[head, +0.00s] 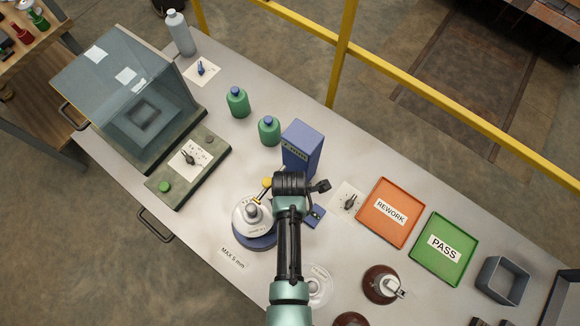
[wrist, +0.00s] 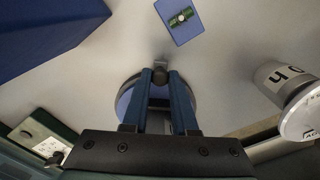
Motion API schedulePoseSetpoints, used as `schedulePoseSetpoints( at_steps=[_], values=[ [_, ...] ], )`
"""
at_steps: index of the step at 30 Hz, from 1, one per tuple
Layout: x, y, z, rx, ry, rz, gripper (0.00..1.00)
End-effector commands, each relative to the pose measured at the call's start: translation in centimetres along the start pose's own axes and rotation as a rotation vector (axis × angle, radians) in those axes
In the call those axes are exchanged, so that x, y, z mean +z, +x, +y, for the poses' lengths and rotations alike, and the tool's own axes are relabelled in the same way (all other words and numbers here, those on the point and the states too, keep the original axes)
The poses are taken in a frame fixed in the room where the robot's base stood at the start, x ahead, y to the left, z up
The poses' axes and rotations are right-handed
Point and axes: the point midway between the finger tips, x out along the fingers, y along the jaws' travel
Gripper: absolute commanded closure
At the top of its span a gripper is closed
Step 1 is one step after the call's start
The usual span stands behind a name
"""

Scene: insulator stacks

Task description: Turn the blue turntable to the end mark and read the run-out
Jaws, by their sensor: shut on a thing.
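The blue turntable (head: 258,244) stands mid-table with a white insulator disc (head: 242,217) on it. It also shows as a blue disc between my fingers in the wrist view (wrist: 124,102). My gripper (wrist: 162,72) is shut on a small grey knob (wrist: 160,76) at the turntable's rim. My arm hides this grip in the head view. A yellow-tipped arm (head: 266,183) stands over the insulator's far side. A tall blue box (head: 302,150) with a small dark panel stands behind. The end mark and any reading cannot be made out.
The orange REWORK tray (head: 371,222) and green PASS tray (head: 447,272) are further right. Green bottles (head: 238,102) stand behind. A pale labelled part (head: 319,285) and a brown one (head: 377,284) stand in front.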

Motion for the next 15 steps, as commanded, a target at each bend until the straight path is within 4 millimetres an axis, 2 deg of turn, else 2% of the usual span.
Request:
schedulePoseSetpoints(
  at_steps=[2,3,7,15],
  values=[
    [-0.06,0.01,-0.01,0.0,0.0,0.001,1.0],
    [-0.06,0.01,-0.01,0.0,0.001,0.001,0.69],
    [-0.05,0.01,-0.01,0.0,0.001,0.001,0.45],
    [-0.03,0.0,-0.02,0.0,0.002,0.0,0.44]
  ],
)
